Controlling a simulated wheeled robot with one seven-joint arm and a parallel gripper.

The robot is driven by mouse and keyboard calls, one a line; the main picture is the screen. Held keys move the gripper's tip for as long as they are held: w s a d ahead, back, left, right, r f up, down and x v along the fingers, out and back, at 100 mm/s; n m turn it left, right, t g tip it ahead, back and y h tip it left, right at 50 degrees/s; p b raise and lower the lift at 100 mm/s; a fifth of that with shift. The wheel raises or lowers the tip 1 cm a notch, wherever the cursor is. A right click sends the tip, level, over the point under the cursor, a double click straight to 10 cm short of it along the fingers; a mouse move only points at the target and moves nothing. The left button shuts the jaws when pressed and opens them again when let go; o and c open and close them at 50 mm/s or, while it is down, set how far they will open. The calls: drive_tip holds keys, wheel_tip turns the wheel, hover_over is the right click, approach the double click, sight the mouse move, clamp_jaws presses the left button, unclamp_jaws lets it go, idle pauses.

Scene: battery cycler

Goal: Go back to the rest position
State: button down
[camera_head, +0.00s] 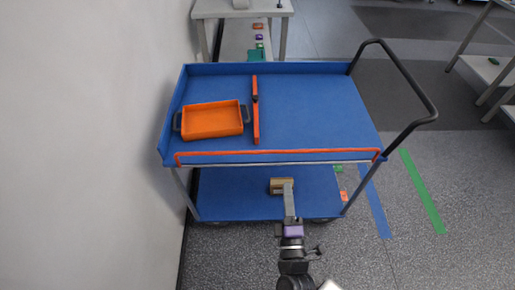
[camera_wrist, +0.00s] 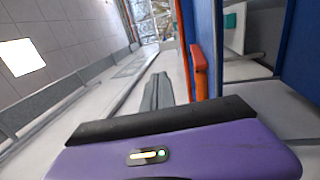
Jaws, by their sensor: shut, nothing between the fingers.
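My gripper (camera_head: 288,188) reaches up from the bottom centre of the head view, in front of the near side of a blue trolley (camera_head: 318,105). Its grey fingers are together, with nothing visible between them. In the wrist view my gripper's fingers (camera_wrist: 160,78) also show closed beyond the purple gripper body. The trolley's blue side and an orange bar (camera_wrist: 199,72) are to their right there. A small tan object (camera_head: 276,184) appears behind the fingertips over the lower shelf; whether they touch it I cannot tell.
An orange tray (camera_head: 212,121) with dark handles and an orange divider (camera_head: 255,112) are on the trolley top. A black handle (camera_head: 426,97) juts right. A white wall (camera_head: 90,140) stands close at left. Open floor (camera_head: 440,200) lies right, with blue and green stripes.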

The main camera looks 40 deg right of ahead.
drive_tip(key=s+a+r+m+t+y, duration=0.25)
drive_tip(key=a+r+m+y, duration=0.3)
drive_tip(key=m, duration=0.45)
drive_tip(key=s+a+r+g+y, duration=0.1)
drive_tip(key=s+a+r+y, duration=0.2)
drive_tip(key=s, duration=0.5)
drive_tip(key=s+a+r+g+y+b, duration=0.1)
drive_tip(key=s+a+r+y, duration=0.3)
drive_tip(key=s, duration=0.3)
drive_tip(key=shift+s+a+r+y, duration=0.3)
drive_tip(key=shift+s+r+y, duration=0.05)
drive_tip(key=shift+r+y, duration=0.15)
drive_tip(key=shift+g, duration=0.25)
